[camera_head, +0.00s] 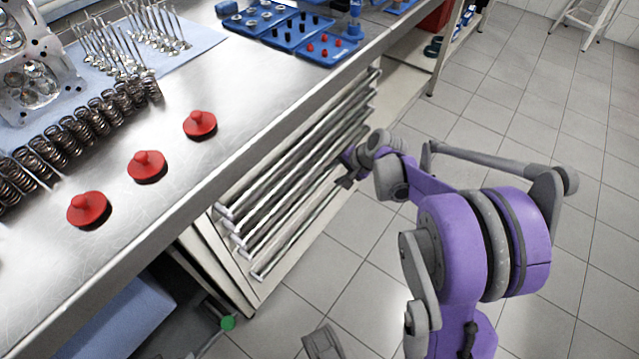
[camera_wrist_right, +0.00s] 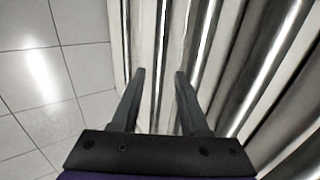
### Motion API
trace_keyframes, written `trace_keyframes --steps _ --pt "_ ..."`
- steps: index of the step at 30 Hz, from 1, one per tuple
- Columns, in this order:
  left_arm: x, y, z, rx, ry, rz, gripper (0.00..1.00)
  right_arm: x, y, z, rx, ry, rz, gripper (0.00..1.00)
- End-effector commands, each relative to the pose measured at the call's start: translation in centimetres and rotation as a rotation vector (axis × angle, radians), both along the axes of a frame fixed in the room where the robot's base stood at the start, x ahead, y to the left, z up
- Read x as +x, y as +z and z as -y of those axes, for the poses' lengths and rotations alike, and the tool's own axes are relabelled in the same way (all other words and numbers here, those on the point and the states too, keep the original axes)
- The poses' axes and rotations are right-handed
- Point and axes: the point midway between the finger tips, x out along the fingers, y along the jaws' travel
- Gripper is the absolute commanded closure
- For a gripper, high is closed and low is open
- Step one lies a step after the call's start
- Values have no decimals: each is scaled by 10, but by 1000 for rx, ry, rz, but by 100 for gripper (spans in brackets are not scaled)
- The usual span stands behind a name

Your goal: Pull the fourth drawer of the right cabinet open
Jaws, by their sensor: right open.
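The drawer cabinet (camera_head: 222,262) stands under the steel workbench, with several long bar handles (camera_head: 280,205) stacked on its front. Its drawers look shut; I cannot tell for sure which handle belongs to the fourth drawer. My right gripper (camera_head: 346,168) is at the handles' far end, close to the lower ones. In the right wrist view the open fingers (camera_wrist_right: 160,73) point at the cabinet front, with a pale bar strip (camera_wrist_right: 160,45) between their tips. Contact cannot be made out. My left gripper does not show.
The steel workbench (camera_head: 225,150) overhangs the cabinet. On it are several red knobbed discs (camera_head: 147,167), valve springs (camera_head: 75,130), valves and blue trays (camera_head: 310,45). Tiled floor (camera_head: 345,270) beside the cabinet is clear. A shelf stands beyond it.

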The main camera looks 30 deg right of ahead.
Motion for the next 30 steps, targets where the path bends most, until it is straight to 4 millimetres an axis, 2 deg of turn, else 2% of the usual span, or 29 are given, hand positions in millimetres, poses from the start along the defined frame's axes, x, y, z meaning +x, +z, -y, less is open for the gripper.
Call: trace_keyframes --steps 6,12,18,26,30 --pt "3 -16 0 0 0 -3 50 23 -38 -10 -2 4 0 56" --pt "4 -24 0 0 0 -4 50 39 -63 -17 -2 4 0 56" --pt "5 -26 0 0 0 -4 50 46 -74 -20 -3 4 0 56" --pt "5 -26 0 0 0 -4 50 46 -74 -20 -4 4 0 56" --pt "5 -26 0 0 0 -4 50 46 -74 -20 -4 4 0 77"
